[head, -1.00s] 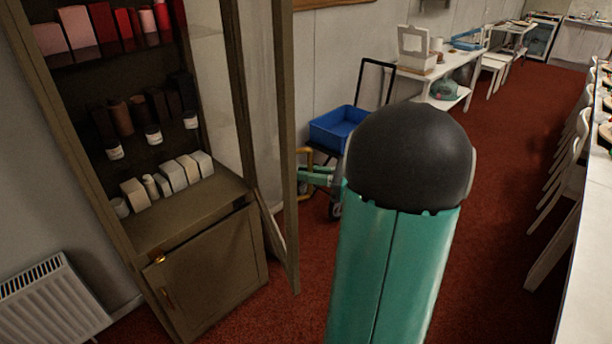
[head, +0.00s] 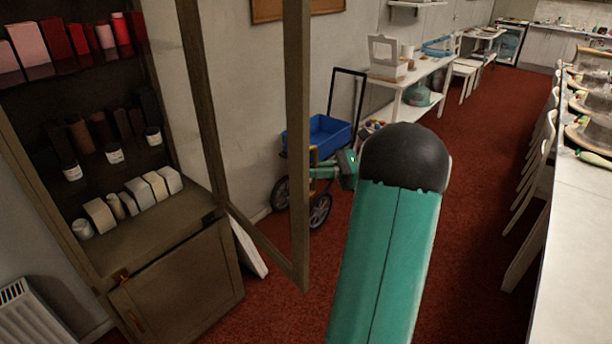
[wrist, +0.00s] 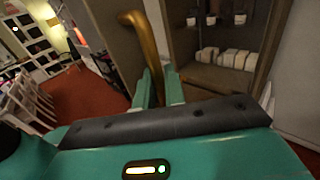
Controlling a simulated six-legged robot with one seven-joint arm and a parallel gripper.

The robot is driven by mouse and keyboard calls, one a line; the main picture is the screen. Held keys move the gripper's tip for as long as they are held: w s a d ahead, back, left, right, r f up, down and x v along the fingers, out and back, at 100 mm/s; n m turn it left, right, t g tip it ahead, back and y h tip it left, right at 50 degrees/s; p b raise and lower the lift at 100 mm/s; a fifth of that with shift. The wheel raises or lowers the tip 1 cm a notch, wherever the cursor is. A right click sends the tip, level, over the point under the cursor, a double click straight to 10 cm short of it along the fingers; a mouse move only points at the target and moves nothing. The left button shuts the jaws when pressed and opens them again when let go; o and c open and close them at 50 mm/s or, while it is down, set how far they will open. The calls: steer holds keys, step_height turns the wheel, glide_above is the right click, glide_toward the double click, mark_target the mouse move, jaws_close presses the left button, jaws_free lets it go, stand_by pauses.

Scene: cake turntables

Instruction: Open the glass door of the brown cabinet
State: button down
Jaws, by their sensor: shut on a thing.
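The brown cabinet (head: 175,270) stands at the left in the head view, its upper shelves exposed; it also shows in the wrist view (wrist: 215,78). Its glass door (head: 299,215) stands swung out from the cabinet, with a wide gap between its free edge and the shelves. A curved brass handle (head: 313,158) is on the door's free edge; it shows large in the wrist view (wrist: 146,40). My gripper (wrist: 158,80) is shut on this handle, a finger on each side. In the head view my gripper (head: 325,172) is partly hidden by the door edge and handle.
A blue crate on a wheeled cart (head: 322,131) stands behind the door by the wall. A white radiator (head: 25,312) is at the lower left. A long white table (head: 590,230) with chairs runs along the right. Red carpet (head: 470,190) between is clear.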

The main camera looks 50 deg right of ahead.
steer(key=d+n+g+y, duration=0.2)
steer(key=d+g, duration=0.1)
steer(key=d, duration=0.8)
steer(key=shift+w+n, duration=0.15)
steer(key=shift+n, duration=0.15)
steer(key=c, duration=1.6)
jaws_free()
steer(key=shift+o, duration=0.2)
steer(key=v, duration=0.7)
steer(key=shift+d, duration=0.25)
